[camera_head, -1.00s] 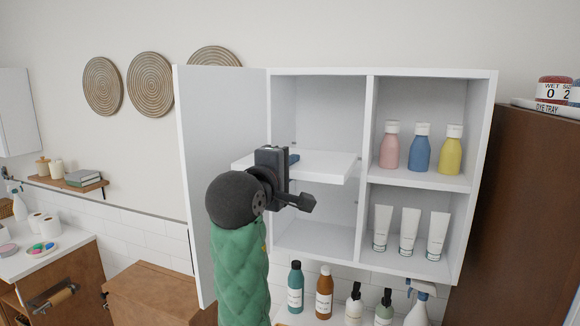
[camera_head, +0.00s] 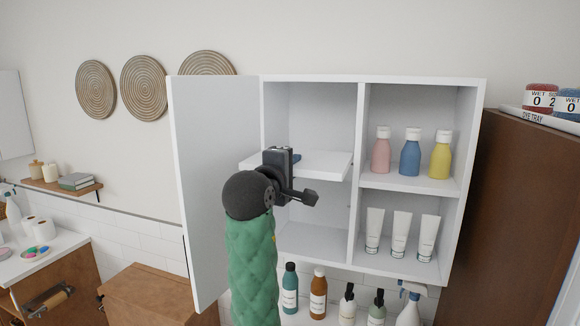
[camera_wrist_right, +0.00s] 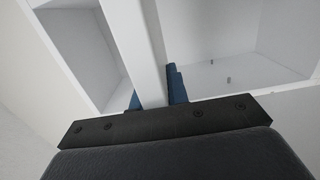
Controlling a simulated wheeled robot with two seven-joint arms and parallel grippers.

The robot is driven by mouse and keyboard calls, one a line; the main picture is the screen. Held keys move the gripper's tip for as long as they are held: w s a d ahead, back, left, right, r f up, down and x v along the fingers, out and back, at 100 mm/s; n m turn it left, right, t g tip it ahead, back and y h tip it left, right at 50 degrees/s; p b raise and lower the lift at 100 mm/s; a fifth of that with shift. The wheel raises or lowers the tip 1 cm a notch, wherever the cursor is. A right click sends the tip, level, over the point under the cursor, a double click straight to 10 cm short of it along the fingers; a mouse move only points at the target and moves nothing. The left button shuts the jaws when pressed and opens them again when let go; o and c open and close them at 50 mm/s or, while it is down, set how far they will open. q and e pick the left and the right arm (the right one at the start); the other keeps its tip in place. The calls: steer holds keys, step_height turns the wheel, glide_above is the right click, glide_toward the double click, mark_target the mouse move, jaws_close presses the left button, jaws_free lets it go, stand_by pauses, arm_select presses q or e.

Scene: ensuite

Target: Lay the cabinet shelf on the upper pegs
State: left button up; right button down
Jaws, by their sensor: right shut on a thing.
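The white cabinet shelf (camera_head: 328,163) is roughly level at the open left compartment of the wall cabinet (camera_head: 309,241), about mid-height. Its left part sticks out in front of the compartment. My right gripper (camera_head: 296,158) is shut on the shelf's front part. In the right wrist view the shelf (camera_wrist_right: 135,45) is a pale bar between the blue fingertips (camera_wrist_right: 158,92). Two small pegs (camera_wrist_right: 228,80) stand out from an inner cabinet wall there, apart from the shelf. In the head view the gripper and shelf hide part of the interior, and peg contact cannot be told.
The open cabinet door (camera_head: 212,190) stands just left of my right arm. A divider (camera_head: 359,170) bounds the compartment on the right; beyond it are bottles (camera_head: 410,155) and white tubes (camera_head: 401,235). More bottles (camera_head: 318,293) stand below the cabinet.

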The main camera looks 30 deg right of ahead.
mark_target(305, 153)
steer(key=shift+w+p+x, duration=0.25)
steer(key=shift+p+x, duration=0.85)
steer(key=shift+x, duration=3.15)
steer(key=x, duration=0.7)
steer(key=shift+w+a, duration=0.15)
steer(key=shift+w, duration=0.25)
steer(key=shift+f, duration=0.55)
steer(key=c, duration=1.3)
jaws_free()
steer(key=shift+s, duration=0.1)
steer(key=shift+f+b, duration=0.1)
steer(key=shift+b, duration=0.2)
